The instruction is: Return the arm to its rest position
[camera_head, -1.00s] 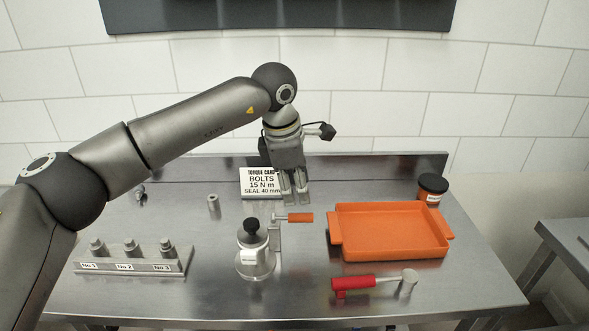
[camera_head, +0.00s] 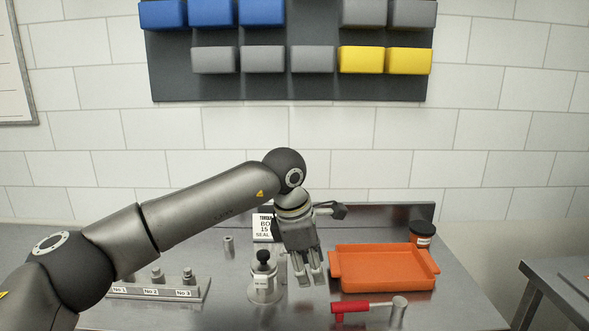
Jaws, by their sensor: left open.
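My left arm comes in from the left and reaches across the steel table (camera_head: 230,318). My left gripper (camera_head: 312,283) points down and is open, with nothing between its fingers. In the picture it lies between the metal device with a black knob (camera_head: 264,277) and the orange tray (camera_head: 375,287). It overlaps part of the white torque card (camera_head: 263,227), which is partly hidden behind it. The orange-handled tool seen earlier is mostly hidden. My right gripper is not in view.
A rack with labelled sockets (camera_head: 160,291) stands at the left, partly behind my arm. A loose metal cylinder (camera_head: 228,246) stands behind it. A red-handled tool (camera_head: 362,306) lies in front of the tray. Wall bins (camera_head: 262,59) hang above.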

